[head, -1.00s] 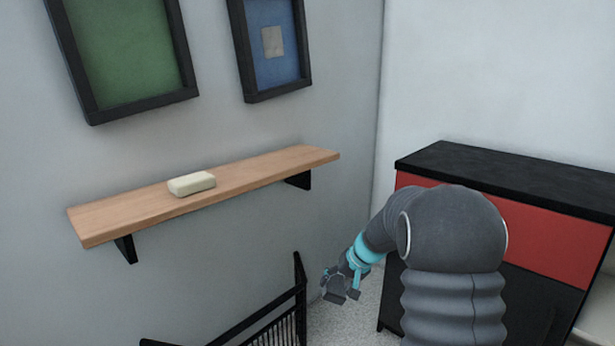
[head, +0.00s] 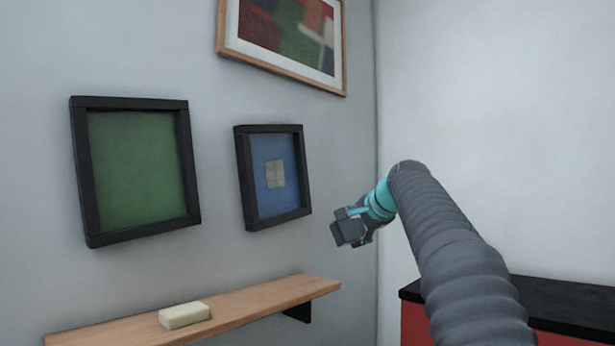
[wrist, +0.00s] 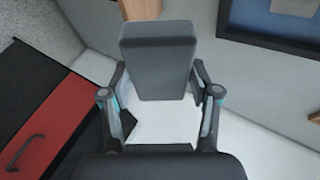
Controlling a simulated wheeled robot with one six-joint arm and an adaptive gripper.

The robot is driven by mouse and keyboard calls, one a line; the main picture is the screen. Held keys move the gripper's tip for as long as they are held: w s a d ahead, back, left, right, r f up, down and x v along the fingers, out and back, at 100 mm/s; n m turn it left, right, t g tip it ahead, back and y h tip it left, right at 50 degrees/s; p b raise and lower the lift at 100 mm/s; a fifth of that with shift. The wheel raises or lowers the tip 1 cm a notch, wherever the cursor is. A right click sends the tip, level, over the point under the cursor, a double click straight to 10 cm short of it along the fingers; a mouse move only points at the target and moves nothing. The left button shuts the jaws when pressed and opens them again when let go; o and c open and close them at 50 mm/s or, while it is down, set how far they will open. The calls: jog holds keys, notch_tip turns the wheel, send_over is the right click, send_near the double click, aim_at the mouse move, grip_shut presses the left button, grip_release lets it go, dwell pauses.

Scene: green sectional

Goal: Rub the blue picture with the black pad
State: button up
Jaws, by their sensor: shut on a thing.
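The blue picture (head: 285,195) hangs on the grey wall in a black frame, with a greyish square patch (head: 275,174) near its middle. Part of the blue picture also shows at the top right of the wrist view (wrist: 275,18). My gripper (head: 352,228) is raised to the right of the blue picture, apart from it. In the wrist view my gripper (wrist: 160,98) is shut on the black pad (wrist: 158,62), a dark grey block held between the fingers. A cream block (head: 185,315) lies on the wooden shelf.
A green picture (head: 138,170) in a black frame hangs left of the blue one. A multicoloured picture (head: 285,35) hangs above. The wooden shelf (head: 250,305) juts out below. A black-topped red cabinet (head: 565,300) stands at the right. The air before the blue picture is clear.

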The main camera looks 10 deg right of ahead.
jog(key=s+a+r+t+y, duration=0.1)
jog(key=s+a+r+t, duration=0.1)
jog(key=r, duration=0.6)
jog(key=s+a+r+t+y, duration=0.1)
jog(key=s+a+r, duration=0.3)
jog(key=r, duration=0.4)
jog(key=shift+s+a+r+t, duration=0.15)
jog(key=shift+s+a+t, duration=0.1)
jog(key=shift+s+t, duration=0.15)
jog(key=shift+a+m+t+y, duration=0.15)
jog(key=shift+m+t+y, duration=0.15)
jog(key=shift+t+y, duration=0.3)
